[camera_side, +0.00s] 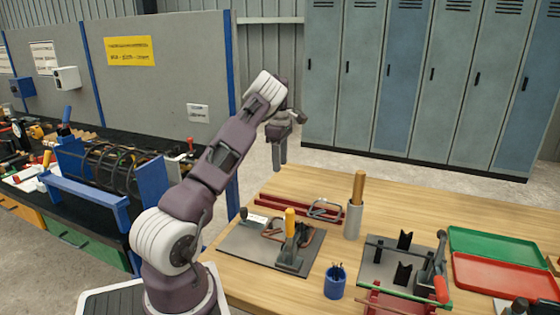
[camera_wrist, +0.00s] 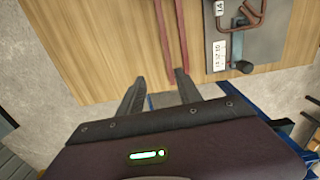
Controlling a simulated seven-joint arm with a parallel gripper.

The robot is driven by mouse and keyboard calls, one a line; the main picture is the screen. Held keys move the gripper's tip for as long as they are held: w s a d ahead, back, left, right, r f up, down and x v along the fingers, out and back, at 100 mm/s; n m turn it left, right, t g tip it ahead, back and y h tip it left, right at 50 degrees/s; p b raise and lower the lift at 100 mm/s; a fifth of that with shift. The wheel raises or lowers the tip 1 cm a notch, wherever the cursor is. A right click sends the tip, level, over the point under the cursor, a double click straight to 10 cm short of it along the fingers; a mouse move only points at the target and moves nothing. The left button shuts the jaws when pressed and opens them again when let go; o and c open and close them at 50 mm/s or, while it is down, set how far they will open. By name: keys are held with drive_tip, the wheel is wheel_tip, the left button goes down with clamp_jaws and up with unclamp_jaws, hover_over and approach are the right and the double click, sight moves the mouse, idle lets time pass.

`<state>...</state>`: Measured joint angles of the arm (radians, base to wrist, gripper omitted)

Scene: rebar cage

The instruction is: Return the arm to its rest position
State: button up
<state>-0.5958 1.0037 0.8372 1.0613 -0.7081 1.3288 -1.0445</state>
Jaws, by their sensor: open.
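My arm stands raised at the left of the wooden table, reaching up and back in the side view. My gripper (camera_side: 279,160) hangs pointing down near the table's far left edge, apart from anything on it. In the wrist view my gripper (camera_wrist: 158,86) shows two dark fingers spread apart with nothing between them. Beyond the fingertips lie the wooden tabletop (camera_wrist: 95,40) and the two red bars (camera_wrist: 169,38), with one bar's end close to the right finger in the picture.
A grey bending plate (camera_side: 245,250) with a yellow-handled lever (camera_side: 290,224) lies on the table near my arm. A metal holder (camera_side: 354,220), blue cup (camera_side: 335,282), second fixture (camera_side: 400,262), green tray (camera_side: 500,242) and red tray (camera_side: 508,280) stand rightward. A rebar cage (camera_side: 115,170) sits left.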

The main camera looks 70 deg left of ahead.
drive_tip(key=s+d+r+m+t, duration=0.1)
drive_tip(key=d+r+m, duration=0.4)
drive_tip(key=d, duration=0.5)
drive_tip(key=s+d+r+m+t+h, duration=0.1)
drive_tip(key=d+r+m, duration=0.3)
drive_tip(key=d+r, duration=0.45)
drive_tip(key=s+d+r+m+t, duration=0.1)
drive_tip(key=d+r+m, duration=0.35)
drive_tip(key=d, duration=0.65)
drive_tip(key=s+d+f+m+t, duration=0.1)
drive_tip(key=s+d+m, duration=0.6)
drive_tip(key=s, duration=0.2)
drive_tip(key=s+d+f+m+t, duration=0.1)
drive_tip(key=s+d+f+m, duration=0.1)
drive_tip(key=s+d+m, duration=0.4)
drive_tip(key=s+d, duration=0.2)
drive_tip(key=s, duration=0.1)
drive_tip(key=shift+d+f+m+y, duration=0.15)
drive_tip(key=shift+f+m+y, duration=0.1)
drive_tip(key=shift+m+y, duration=0.15)
drive_tip(key=shift+w, duration=0.1)
